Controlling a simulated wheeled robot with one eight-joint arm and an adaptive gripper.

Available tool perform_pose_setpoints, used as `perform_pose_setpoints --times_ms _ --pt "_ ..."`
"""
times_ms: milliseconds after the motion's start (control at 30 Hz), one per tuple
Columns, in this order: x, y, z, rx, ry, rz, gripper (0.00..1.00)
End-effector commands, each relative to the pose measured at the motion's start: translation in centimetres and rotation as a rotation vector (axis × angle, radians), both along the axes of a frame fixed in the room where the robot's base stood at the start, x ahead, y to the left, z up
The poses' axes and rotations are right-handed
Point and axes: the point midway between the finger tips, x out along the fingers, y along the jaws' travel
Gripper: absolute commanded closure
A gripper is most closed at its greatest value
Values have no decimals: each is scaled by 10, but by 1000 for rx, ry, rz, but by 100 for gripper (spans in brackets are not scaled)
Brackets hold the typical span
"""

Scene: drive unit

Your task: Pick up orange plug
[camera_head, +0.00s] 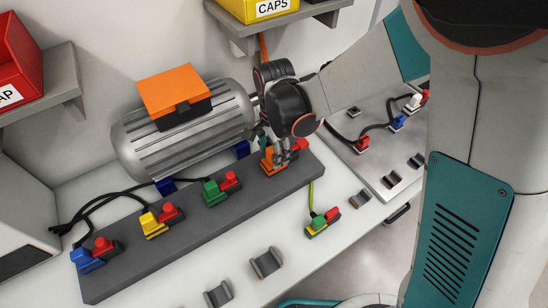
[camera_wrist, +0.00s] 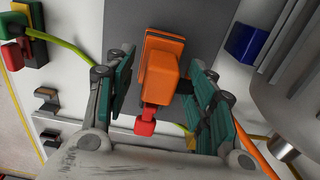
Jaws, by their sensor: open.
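The orange plug (camera_head: 268,160) sits at the right end of the dark grey base bar, in line with the other plugs. In the wrist view the orange plug (camera_wrist: 160,75) stands between my two teal-padded fingers, with a red part (camera_wrist: 146,120) at its near end. My gripper (camera_wrist: 163,88) is open around the plug, with a visible gap on the left and little or none clear on the right. In the head view my gripper (camera_head: 278,155) reaches down over the plug and partly hides it.
Blue (camera_head: 87,258), yellow (camera_head: 153,224) and green (camera_head: 213,192) plugs stand along the dark bar (camera_head: 190,250). A motor with an orange box (camera_head: 174,90) lies behind it. A green-red plug (camera_head: 320,222) lies on the table in front. Shelves hold a yellow CAPS bin (camera_head: 258,8) and a red bin (camera_head: 18,70).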

Motion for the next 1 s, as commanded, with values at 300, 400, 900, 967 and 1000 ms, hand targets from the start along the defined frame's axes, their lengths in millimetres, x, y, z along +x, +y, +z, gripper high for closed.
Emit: perform_pose_setpoints --times_ms 300,400,900,967,1000 --pt "0 0 -2 0 0 0 59" --pt "0 0 -2 0 0 0 82" --pt "0 0 1 0 0 0 100" --pt "0 0 5 0 0 0 100" --pt "0 0 8 0 0 0 100"
